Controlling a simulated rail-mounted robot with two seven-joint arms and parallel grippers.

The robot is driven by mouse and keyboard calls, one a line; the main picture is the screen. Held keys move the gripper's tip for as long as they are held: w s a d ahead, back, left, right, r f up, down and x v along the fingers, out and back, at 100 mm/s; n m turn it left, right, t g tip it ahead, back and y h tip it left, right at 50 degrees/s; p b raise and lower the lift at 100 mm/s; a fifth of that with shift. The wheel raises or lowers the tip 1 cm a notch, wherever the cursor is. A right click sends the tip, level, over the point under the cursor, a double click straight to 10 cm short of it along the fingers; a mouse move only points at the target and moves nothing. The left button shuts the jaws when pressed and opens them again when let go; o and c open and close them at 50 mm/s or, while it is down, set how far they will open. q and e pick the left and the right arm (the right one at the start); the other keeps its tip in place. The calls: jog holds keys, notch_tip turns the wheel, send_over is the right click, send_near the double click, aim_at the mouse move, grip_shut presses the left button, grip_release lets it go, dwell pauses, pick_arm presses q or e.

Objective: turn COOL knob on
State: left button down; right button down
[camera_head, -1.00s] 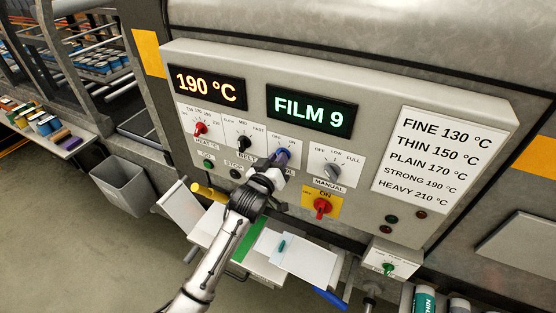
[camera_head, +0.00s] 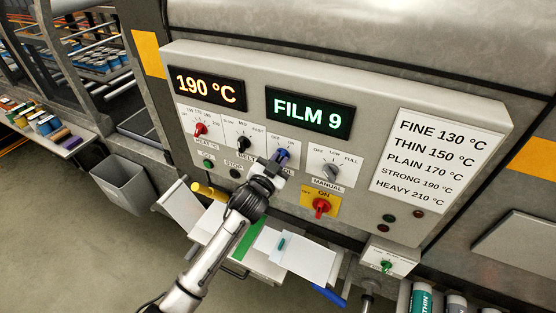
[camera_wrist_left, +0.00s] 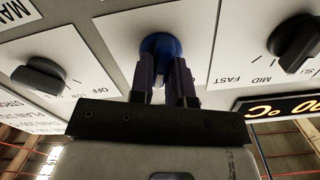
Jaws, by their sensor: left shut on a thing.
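The COOL knob (camera_head: 281,156) is blue and sits on a white plate in the middle of the control panel, between the black BELT knob and the grey knob marked MANUAL. My left gripper (camera_head: 272,166) is at this knob, its arm coming up from below. In the left wrist view the two dark fingers (camera_wrist_left: 166,85) are shut on the blue knob (camera_wrist_left: 160,46). The plate's lettering around the knob is partly hidden by the gripper, and the exact angle of the knob is hard to tell. My right gripper is not in view.
The red HEAT knob (camera_head: 201,130) and black BELT knob (camera_head: 243,144) are to the left. The grey MANUAL knob (camera_head: 331,171) is close on the right, with a red knob on a yellow plate (camera_head: 321,206) below. A tray with papers (camera_head: 300,255) lies beneath the panel.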

pick_arm(q)
jog(key=shift+m, duration=0.5)
jog(key=c, duration=1.1)
grip_release()
jog(key=shift+b+v, duration=1.15)
jog(key=shift+v, duration=5.75)
jog(key=shift+a, duration=0.1)
